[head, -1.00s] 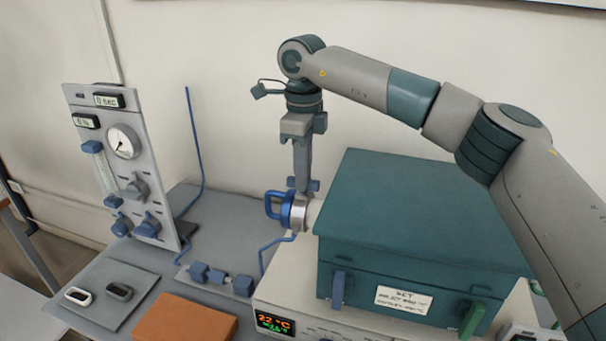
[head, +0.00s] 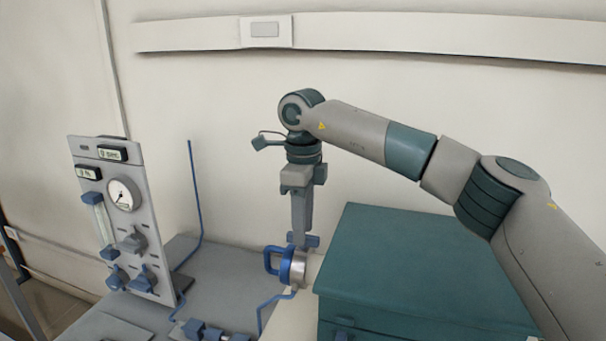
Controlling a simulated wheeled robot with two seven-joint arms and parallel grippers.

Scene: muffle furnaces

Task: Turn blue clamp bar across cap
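The blue clamp bar (head: 271,261) is a looped handle on the left side of the round metal cap (head: 299,268). The cap sits at the left end of a tube stub on the teal furnace (head: 425,265). My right gripper (head: 303,241) points straight down from above, with its blue fingertips just above and behind the cap. I cannot tell whether the fingertips touch the cap or the bar, or how far apart they are. My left gripper is out of view.
A grey gas panel (head: 124,215) with a round gauge and several blue knobs stands at the left. A thin blue tube (head: 196,205) rises behind it. Blue fittings (head: 205,331) lie low in front. The grey bench (head: 225,285) between panel and cap is mostly clear.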

